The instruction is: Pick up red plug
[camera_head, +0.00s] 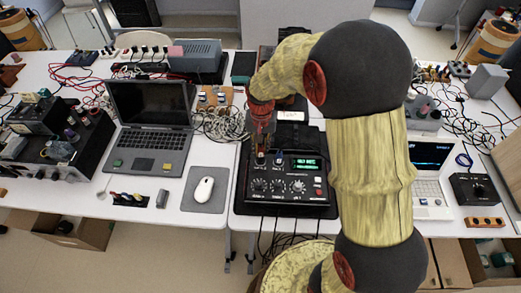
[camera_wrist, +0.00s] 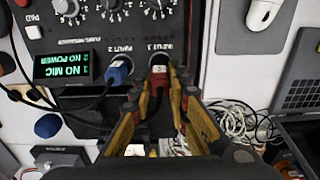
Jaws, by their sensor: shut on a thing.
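The red plug (camera_wrist: 159,77) sits at the right-hand input socket of a black test device (camera_wrist: 75,38) in the wrist view, which shows the device upside down. My gripper (camera_wrist: 160,94) is shut on the red plug, with a yellow finger on each side of it. In the head view my gripper (camera_head: 261,140) points down at the device's upper left, and the plug is mostly hidden by it. A blue plug (camera_wrist: 118,72) stands in the adjacent socket, close beside one finger. I cannot tell whether the red plug is fully seated.
The device's green display (camera_wrist: 62,67) reads "NO MIC" and "NO POWER". A white mouse (camera_head: 203,189) on a grey pad, a laptop (camera_head: 150,135) and loose cables (camera_head: 222,125) lie to the left. A white laptop (camera_head: 430,190) and a black box (camera_head: 474,188) stand right.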

